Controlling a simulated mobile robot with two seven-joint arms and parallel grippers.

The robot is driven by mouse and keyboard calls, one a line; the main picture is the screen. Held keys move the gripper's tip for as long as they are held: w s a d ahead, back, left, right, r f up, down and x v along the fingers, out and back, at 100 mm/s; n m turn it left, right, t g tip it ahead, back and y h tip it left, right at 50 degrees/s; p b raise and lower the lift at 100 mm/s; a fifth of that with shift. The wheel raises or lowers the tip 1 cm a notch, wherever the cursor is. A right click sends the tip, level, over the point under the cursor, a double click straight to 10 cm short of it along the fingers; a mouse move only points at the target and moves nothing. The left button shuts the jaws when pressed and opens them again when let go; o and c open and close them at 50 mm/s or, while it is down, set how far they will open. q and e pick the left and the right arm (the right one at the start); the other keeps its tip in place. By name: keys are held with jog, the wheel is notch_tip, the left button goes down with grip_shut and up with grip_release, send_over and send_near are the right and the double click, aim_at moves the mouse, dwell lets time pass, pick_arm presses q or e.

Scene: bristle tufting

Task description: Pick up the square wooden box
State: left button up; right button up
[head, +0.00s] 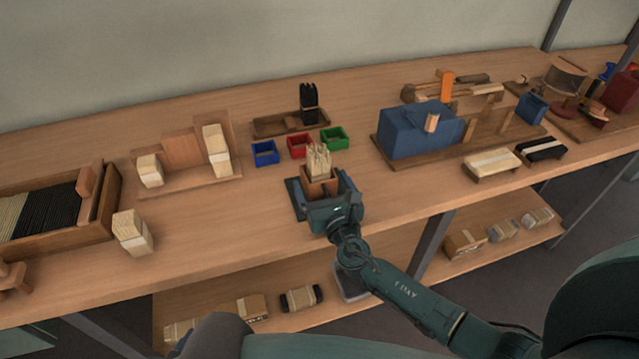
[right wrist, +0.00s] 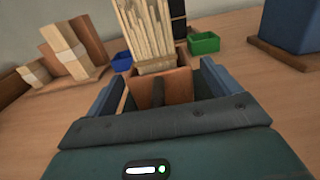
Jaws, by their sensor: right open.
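The square wooden box (head: 318,186) stands upright on the bench near its front edge, with a bundle of pale bristles (head: 319,160) sticking up from it. In the right wrist view the box (right wrist: 172,87) sits between my gripper's fingers, and the bristles (right wrist: 146,35) rise above it. My right gripper (head: 320,188) is open, with one finger on each side of the box. In the right wrist view the gripper (right wrist: 160,82) shows gaps beside the box. A dark upright shape partly covers the box front there. My left gripper is not in view.
Blue (head: 265,153), red (head: 300,145) and green (head: 334,138) bins stand just behind the box. A blue machine (head: 408,131) stands to the right. A wrapped bundle (head: 132,232) stands to the left. The bench top between that bundle and my gripper is clear.

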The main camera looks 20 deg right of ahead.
aim_at(322, 165)
jog(key=c, duration=1.1)
jog(key=shift+r, duration=0.1)
jog(key=shift+c, duration=0.2)
